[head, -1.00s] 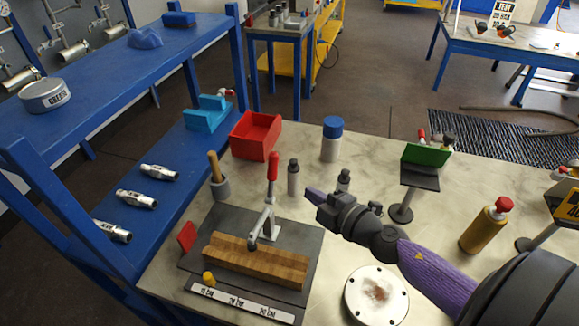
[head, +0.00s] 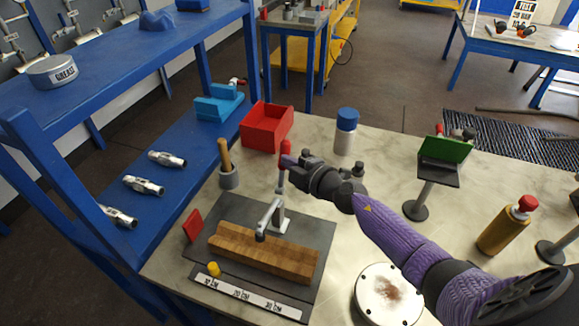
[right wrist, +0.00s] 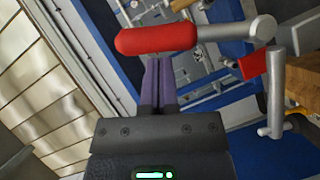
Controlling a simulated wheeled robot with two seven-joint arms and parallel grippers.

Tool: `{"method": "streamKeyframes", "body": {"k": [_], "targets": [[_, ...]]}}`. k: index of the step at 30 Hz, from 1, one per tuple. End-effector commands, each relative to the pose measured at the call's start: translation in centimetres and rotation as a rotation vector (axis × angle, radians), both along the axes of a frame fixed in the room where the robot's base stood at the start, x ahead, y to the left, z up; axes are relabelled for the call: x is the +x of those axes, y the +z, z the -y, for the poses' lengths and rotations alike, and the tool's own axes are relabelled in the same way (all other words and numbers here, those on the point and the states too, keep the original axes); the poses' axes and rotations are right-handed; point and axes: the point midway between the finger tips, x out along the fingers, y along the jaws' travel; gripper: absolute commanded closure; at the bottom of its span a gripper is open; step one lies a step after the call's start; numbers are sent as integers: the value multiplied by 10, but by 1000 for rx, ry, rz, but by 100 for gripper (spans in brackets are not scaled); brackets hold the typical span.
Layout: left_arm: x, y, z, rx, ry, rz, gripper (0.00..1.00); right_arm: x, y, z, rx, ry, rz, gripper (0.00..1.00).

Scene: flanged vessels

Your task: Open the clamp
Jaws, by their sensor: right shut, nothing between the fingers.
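The clamp (head: 279,217) stands on a dark plate (head: 232,212), its grey arm reaching over a wooden block (head: 265,255) with its tip at the block's top. Its red handle (head: 285,147) points upright; it also shows large in the right wrist view (right wrist: 155,39), across the front of the fingertips. My right gripper (head: 286,160) is shut and empty, its purple fingers (right wrist: 157,65) pressed together right beside the handle. The fingers partly cover the handle's lower part in the head view, and I cannot tell whether they touch it. My left gripper is out of view.
A red bin (head: 267,128), a mallet in a grey cup (head: 227,165) and a blue-capped bottle (head: 345,130) stand behind the clamp. A green-topped stand (head: 440,160), a gold bottle (head: 505,228) and a round flange (head: 387,290) are to the right. A blue shelf is on the left.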

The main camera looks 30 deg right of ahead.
Motion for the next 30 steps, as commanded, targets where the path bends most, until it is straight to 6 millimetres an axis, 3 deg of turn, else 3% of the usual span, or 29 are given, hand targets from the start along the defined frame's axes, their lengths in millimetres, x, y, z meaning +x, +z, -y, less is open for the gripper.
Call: {"method": "streamKeyframes", "body": {"k": [14, 30], "targets": [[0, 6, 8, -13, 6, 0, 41, 2, 3, 3, 25, 0, -22, 100], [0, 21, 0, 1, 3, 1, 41, 11, 2, 14, 134, -2, -119, 100]]}}
